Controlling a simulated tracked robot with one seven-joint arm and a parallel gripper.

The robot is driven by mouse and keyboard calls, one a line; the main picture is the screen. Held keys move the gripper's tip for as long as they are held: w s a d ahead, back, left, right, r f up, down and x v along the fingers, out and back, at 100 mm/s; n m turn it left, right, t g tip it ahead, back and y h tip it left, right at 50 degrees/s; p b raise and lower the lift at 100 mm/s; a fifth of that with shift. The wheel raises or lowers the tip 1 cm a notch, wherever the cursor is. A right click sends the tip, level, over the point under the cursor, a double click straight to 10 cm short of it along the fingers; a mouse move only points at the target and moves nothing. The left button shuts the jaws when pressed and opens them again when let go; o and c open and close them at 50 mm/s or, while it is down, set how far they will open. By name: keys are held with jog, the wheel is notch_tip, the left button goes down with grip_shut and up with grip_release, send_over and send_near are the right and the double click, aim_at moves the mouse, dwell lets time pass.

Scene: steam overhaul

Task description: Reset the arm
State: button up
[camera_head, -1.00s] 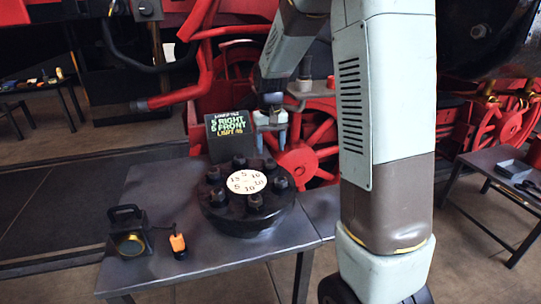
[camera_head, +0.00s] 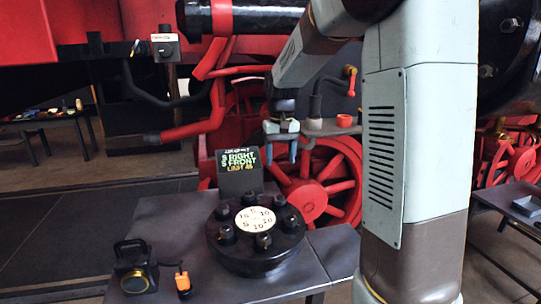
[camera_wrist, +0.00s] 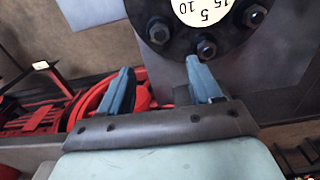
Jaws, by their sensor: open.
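My gripper (camera_head: 282,148) is open and empty, with its fingers pointing down behind the round black flange. In the wrist view my gripper (camera_wrist: 160,88) shows two blue-grey fingers spread apart, with nothing between them. My arm comes down the right of the head view and bends over to the gripper. The black flange (camera_head: 258,263) with a ring of bolts and a white numbered dial (camera_head: 255,220) sits on the grey table. It also shows at the top of the wrist view (camera_wrist: 180,45), beyond the fingertips.
A black sign (camera_head: 240,172) with coloured lettering stands behind the flange. A black lantern (camera_head: 135,272) and a small orange-and-black item (camera_head: 183,283) stand at the table's left. Red locomotive wheels (camera_head: 325,180) are close behind. Another table (camera_head: 505,215) is at the right.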

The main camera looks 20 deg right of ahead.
jog(key=s+r+t, duration=0.2)
jog(key=s+r, duration=0.1)
jog(key=s, duration=1.1)
jog(key=s+d+r+t, duration=0.1)
jog(key=s+r+t, duration=0.2)
jog(key=s, duration=1.1)
jog(key=shift+r+t, duration=0.3)
jog(key=shift+r, duration=0.15)
